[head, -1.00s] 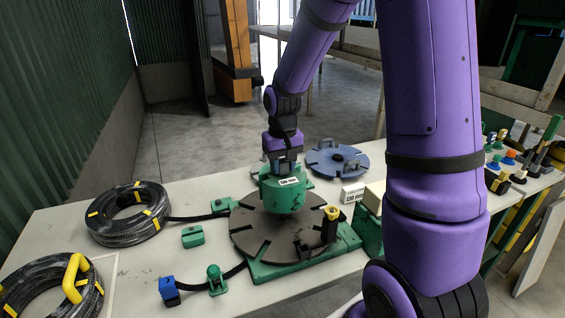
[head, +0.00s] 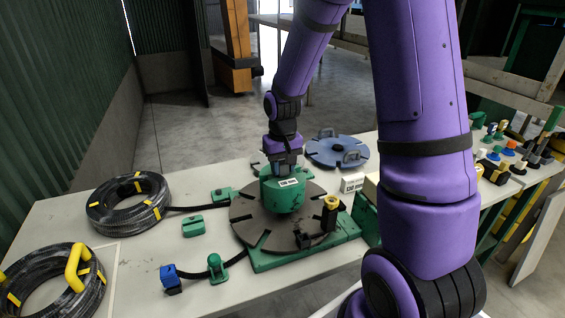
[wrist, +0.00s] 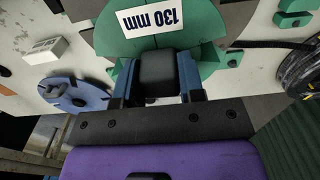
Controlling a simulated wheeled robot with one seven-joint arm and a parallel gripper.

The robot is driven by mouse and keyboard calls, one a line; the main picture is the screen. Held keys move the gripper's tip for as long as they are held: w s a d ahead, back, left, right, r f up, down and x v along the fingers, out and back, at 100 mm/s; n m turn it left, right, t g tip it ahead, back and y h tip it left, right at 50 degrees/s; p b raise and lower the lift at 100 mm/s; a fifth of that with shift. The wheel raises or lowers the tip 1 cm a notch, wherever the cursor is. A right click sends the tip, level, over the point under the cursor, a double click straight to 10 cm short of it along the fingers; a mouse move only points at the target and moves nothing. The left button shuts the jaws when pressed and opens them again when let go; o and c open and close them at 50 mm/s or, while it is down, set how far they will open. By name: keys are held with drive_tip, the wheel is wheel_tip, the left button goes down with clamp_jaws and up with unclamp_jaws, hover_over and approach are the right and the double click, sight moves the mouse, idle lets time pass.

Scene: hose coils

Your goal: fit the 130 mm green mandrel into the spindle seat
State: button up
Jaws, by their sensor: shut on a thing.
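The green mandrel (head: 283,197) is a squat drum with a white size label on its side. It stands upright over the middle of the dark slotted disc (head: 252,238) on the green base (head: 290,258). My gripper (head: 283,168) is above the mandrel, shut on its dark top knob. In the wrist view the gripper (wrist: 158,88) has its blue fingers on both sides of the dark block (wrist: 158,72), and the label reads 130 mm on the green mandrel (wrist: 200,25). The spindle seat is hidden under the mandrel, so I cannot tell whether the mandrel is seated.
Hose coils (head: 128,205) with yellow bands lie at the left. A blue disc (head: 335,151) lies behind the turntable beside a white label block (head: 352,183). A yellow-topped post (head: 330,212) stands at the disc's right edge. Small fittings (head: 500,150) crowd the right.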

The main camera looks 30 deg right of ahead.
sight(283, 176)
drive_tip(key=shift+f, duration=0.8)
drive_tip(key=shift+f, duration=1.1)
idle(0.3)
idle(0.5)
drive_tip(key=o, duration=1.2)
drive_tip(key=shift+c, duration=0.2)
drive_tip(key=shift+o, duration=0.4)
drive_tip(key=shift+r, duration=2.35)
wheel_tip(283, 176, up, 11)
drive_tip(key=shift+f, duration=0.2)
